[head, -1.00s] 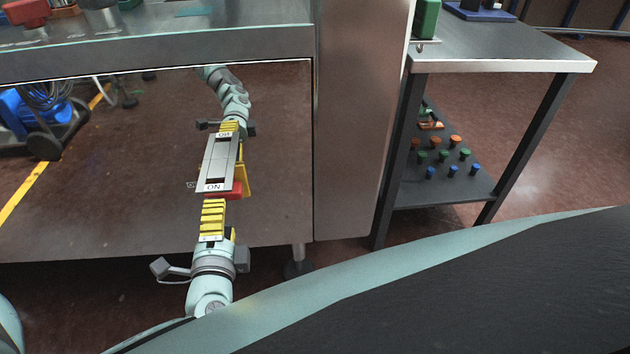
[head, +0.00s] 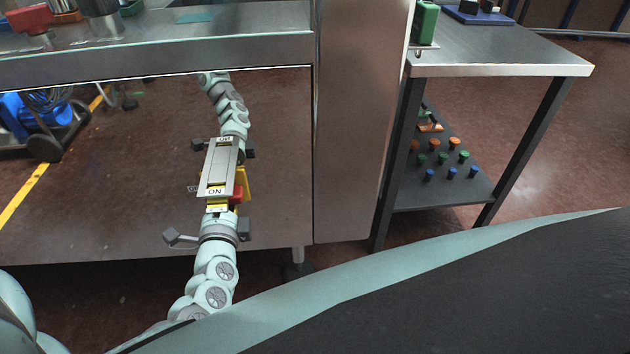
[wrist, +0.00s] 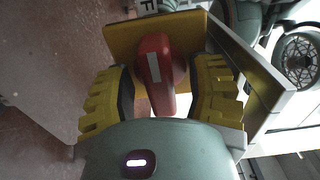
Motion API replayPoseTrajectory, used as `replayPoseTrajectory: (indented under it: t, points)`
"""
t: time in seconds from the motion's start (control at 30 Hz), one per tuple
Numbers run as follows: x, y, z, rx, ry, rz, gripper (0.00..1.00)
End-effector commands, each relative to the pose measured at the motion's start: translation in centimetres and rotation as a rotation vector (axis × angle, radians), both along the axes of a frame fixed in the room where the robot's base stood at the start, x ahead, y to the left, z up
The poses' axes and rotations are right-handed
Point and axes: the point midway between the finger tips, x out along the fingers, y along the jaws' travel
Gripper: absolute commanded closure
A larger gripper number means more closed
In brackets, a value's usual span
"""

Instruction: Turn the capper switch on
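The capper switch has a red handle (head: 236,194) on a yellow backing (head: 243,180), beside a grey plate (head: 216,170) marked ON at its lower end. In the wrist view, the red handle (wrist: 156,75) with a white stripe stands between the two yellow ridged fingers of my gripper (wrist: 160,90). The gripper is open, one finger on each side of the handle. A gap shows at the left finger; contact at the right one is unclear. In the head view, my gripper (head: 218,206) is right at the switch, its fingertips partly hidden by the plate.
The switch is on a shiny panel (head: 120,190) that mirrors my arm and the floor. A steel worktop (head: 160,45) runs above it. A side table (head: 500,50) with a lower shelf of coloured caps (head: 440,158) stands to the right.

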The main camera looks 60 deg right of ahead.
Motion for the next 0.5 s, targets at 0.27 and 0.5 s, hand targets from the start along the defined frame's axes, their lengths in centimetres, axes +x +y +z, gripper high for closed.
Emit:
replayPoseTrajectory:
  t: [0.27,0.5]
  points:
    - [-0.03,-0.01,0.01,0.0,0.0,-0.001,0.76]
    - [-0.04,0.0,0.0,0.0,0.0,-0.001,1.0]
